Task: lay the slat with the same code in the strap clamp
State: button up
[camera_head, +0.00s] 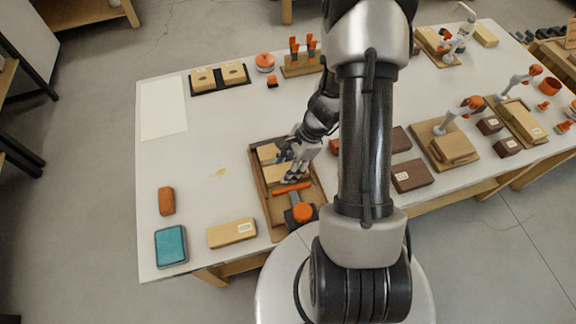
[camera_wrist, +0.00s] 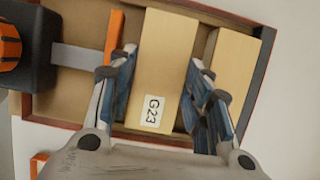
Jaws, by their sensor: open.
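In the wrist view a pale wooden slat (camera_wrist: 165,50) with a label reading G23 lies in a shallow tray. My gripper (camera_wrist: 162,62) is open, with one finger on each side of this slat. In the head view my gripper (camera_head: 289,163) is low over the tray (camera_head: 259,197), and the slat (camera_head: 272,174) is partly covered by it. A second pale slat (camera_wrist: 231,62) lies beside it; no code shows on it. Clamp-like fixtures with grey arms and orange parts (camera_head: 450,128) (camera_head: 513,92) stand on boards at the right. I cannot tell which is the strap clamp.
An orange bar (camera_wrist: 114,35) and a black-and-orange tool (camera_wrist: 20,55) share the tray. A labelled wooden block (camera_head: 232,232), a teal box (camera_head: 171,246) and an orange block (camera_head: 166,201) lie left. Dark labelled blocks (camera_head: 411,176) lie right. The bench's left middle is mostly clear.

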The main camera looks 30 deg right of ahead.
jog(key=o, duration=1.2)
jog(key=shift+o, duration=0.2)
jog(key=o, duration=0.3)
jog(key=shift+r+p, duration=2.95)
jog(key=shift+r, duration=0.55)
